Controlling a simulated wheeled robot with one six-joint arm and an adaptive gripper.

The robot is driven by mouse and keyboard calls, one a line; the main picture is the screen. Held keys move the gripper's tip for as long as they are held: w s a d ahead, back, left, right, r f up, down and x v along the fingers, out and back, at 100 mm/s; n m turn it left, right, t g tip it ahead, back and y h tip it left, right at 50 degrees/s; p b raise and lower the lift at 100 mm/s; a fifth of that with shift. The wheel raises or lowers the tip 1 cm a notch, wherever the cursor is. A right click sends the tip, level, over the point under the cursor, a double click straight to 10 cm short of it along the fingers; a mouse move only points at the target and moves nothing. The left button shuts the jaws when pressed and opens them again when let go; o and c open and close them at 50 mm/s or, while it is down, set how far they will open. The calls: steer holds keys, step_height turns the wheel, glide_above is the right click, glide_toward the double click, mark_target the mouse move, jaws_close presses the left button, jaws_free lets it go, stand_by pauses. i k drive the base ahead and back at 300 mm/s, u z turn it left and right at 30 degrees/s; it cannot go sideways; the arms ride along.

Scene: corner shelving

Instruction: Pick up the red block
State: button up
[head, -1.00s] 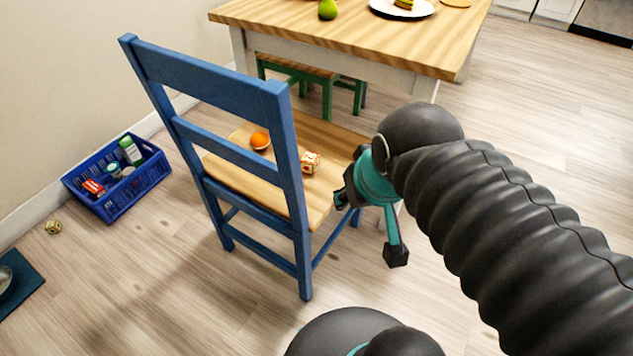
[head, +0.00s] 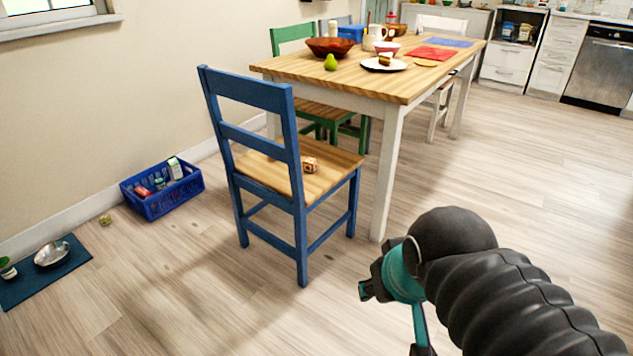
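A small wooden block (head: 310,165) with reddish markings sits on the wooden seat of the blue chair (head: 299,240), just right of the backrest post. Its marking is too small to read. My gripper (head: 393,320) is in the lower right, below and to the right of the chair and well apart from the block. Its fingers are spread and I see nothing between them; one finger is partly cut off by the bottom edge.
A dining table (head: 394,92) with dishes, a bowl and a pear stands behind the chair. A blue crate (head: 178,203) with several items, a small yellowish block (head: 105,219) and a dark mat (head: 27,289) are at left. The floor at right is clear.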

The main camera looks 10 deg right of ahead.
mark_target(310, 164)
steer(key=z, duration=0.6)
steer(key=i, duration=1.2)
steer(key=u, duration=0.35)
